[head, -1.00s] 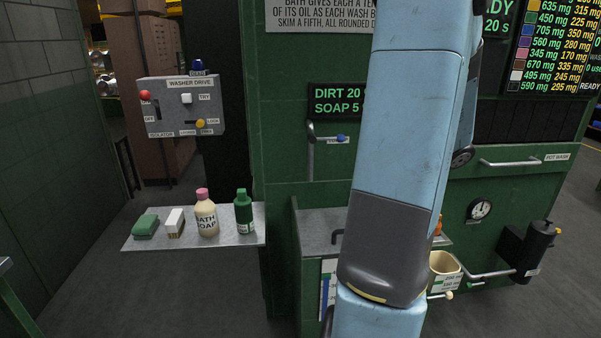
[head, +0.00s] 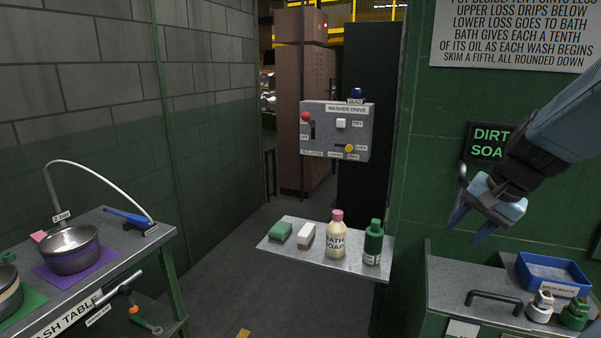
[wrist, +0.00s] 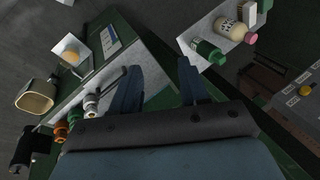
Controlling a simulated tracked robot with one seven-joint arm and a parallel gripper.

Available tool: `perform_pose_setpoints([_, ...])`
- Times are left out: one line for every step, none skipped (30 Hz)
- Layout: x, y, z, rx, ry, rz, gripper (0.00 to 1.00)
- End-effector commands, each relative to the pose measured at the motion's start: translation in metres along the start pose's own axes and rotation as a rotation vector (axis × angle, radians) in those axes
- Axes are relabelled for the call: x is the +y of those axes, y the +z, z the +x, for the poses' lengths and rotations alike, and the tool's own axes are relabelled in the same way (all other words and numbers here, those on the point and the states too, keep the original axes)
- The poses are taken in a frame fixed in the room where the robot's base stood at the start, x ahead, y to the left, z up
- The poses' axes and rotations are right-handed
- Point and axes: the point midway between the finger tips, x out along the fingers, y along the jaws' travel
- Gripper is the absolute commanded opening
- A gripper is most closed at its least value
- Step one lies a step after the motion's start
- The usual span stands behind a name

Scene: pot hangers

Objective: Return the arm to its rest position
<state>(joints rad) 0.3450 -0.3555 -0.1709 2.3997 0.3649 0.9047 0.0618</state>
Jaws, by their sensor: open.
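My arm (head: 570,125) reaches in from the right edge of the head view, light blue with a dark grey wrist. My gripper (head: 467,232) points down and to the left in front of the green wall, above and left of the grey counter (head: 450,290). Its two blue fingers are apart. In the wrist view my gripper (wrist: 157,82) is also open, with nothing held between the fingers.
A grey shelf (head: 330,272) holds a green sponge (head: 280,233), a white block (head: 306,236), a bath soap bottle (head: 336,240) and a green bottle (head: 373,245). The washer drive box (head: 336,130) is behind. The wash table (head: 120,250) stands left.

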Motion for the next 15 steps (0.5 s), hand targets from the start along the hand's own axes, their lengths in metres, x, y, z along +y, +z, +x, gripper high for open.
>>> perform_pose_setpoints([-0.010, 0.015, -0.005, 0.011, 0.009, -0.084, 0.44])
perform_pose_setpoints([-0.015, 0.022, -0.008, 0.018, 0.015, -0.129, 0.44])
perform_pose_setpoints([-0.020, 0.032, -0.011, 0.028, 0.025, -0.190, 0.44])
perform_pose_setpoints([-0.024, 0.040, -0.014, 0.036, 0.033, -0.236, 0.44])
perform_pose_setpoints([-0.027, 0.047, -0.016, 0.044, 0.039, -0.280, 0.44])
perform_pose_setpoints([-0.031, 0.057, -0.020, 0.056, 0.049, -0.339, 0.44])
perform_pose_setpoints([-0.034, 0.064, -0.022, 0.066, 0.056, -0.384, 0.44])
perform_pose_setpoints([-0.036, 0.071, -0.025, 0.076, 0.063, -0.428, 0.44])
perform_pose_setpoints([-0.039, 0.080, -0.029, 0.091, 0.072, -0.485, 0.44])
perform_pose_setpoints([-0.041, 0.086, -0.031, 0.103, 0.079, -0.528, 0.44])
perform_pose_setpoints([-0.042, 0.092, -0.034, 0.114, 0.085, -0.567, 0.44])
perform_pose_setpoints([-0.043, 0.100, -0.036, 0.128, 0.093, -0.614, 0.44])
perform_pose_setpoints([-0.044, 0.105, -0.038, 0.139, 0.099, -0.649, 0.44])
perform_pose_setpoints([-0.045, 0.109, -0.040, 0.149, 0.103, -0.679, 0.44])
perform_pose_setpoints([-0.046, 0.114, -0.043, 0.162, 0.110, -0.715, 0.44])
